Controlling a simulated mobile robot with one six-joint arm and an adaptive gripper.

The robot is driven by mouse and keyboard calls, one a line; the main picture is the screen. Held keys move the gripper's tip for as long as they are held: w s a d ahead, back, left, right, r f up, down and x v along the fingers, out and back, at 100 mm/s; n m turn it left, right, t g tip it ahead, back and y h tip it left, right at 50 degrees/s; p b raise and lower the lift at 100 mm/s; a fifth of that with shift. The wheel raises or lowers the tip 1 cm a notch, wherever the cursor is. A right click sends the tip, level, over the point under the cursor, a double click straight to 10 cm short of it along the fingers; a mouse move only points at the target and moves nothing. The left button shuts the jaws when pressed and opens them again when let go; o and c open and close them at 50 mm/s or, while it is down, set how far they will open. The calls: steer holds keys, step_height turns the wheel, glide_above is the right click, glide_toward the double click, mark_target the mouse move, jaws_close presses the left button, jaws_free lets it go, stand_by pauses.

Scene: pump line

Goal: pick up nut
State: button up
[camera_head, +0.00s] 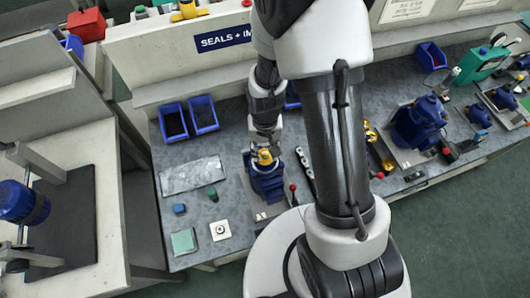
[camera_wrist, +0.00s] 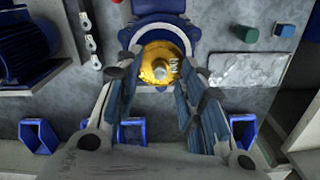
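A brass-yellow round part (camera_wrist: 158,58) with a grey tip at its centre sits on the blue pump (camera_wrist: 155,8). I take this part or its grey tip for the nut; I cannot tell which. In the head view the yellow part (camera_head: 265,157) shows on top of the blue pump (camera_head: 266,180) on the bench. My gripper (camera_wrist: 160,78) is open, with one finger on each side of the brass part and nothing seen between them except that part. Contact cannot be made out. In the head view my gripper (camera_head: 264,146) is just above the pump.
Blue bins (camera_head: 174,123) stand at the back of the bench. A clear silvery plate (camera_head: 191,176), a small blue block (camera_head: 180,209) and a green piece (camera_head: 212,194) lie left of the pump. Wrenches (camera_head: 305,164) and a red-knobbed lever (camera_head: 293,190) are close on its right.

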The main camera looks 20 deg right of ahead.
steer(key=shift+c, duration=0.5)
jaws_close()
